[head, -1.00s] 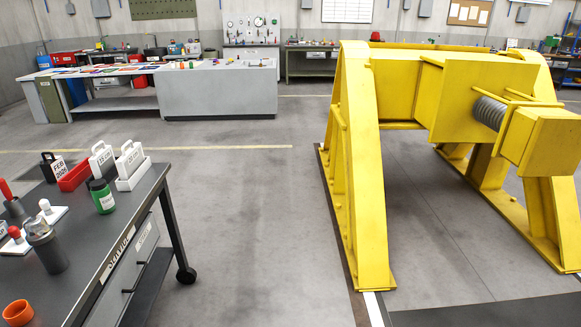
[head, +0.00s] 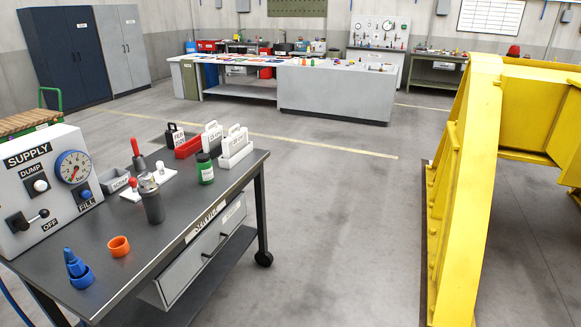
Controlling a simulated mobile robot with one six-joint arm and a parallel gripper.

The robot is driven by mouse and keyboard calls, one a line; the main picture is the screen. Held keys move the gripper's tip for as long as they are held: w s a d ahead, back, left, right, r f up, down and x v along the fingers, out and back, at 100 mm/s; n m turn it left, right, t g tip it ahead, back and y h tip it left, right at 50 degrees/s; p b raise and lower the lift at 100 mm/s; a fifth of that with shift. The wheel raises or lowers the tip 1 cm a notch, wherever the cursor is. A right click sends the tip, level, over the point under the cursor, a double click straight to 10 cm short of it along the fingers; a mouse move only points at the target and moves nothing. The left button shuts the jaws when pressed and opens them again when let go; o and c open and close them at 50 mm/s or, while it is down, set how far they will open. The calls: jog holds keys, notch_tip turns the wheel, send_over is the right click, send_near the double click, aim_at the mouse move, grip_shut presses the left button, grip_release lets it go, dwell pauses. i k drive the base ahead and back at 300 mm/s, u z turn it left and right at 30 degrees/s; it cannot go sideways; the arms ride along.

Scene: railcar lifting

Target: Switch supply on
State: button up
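The supply box (head: 50,185) is a white panel labelled SUPPLY on the left end of the dark service table. Its black-handled lever (head: 28,220) sits at the lower left, beside the label OFF (head: 50,224). A pressure gauge (head: 73,167) with a blue rim is at its upper right. A white knob (head: 41,186) sits under the label DUMP, and a blue knob (head: 86,194) sits by the label FILL. My gripper is not in view.
A yellow steel frame (head: 470,190) stands at right. Open floor (head: 330,220) lies between them.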

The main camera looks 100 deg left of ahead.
aim_at(23, 225)
jog(key=u, duration=0.05)
jog(key=i, duration=1.25)
jog(key=u, duration=3.45)
jog(key=k, duration=0.1)
jog(key=u, duration=1.45)
jog(key=i, duration=1)
jog(key=u, duration=0.05)
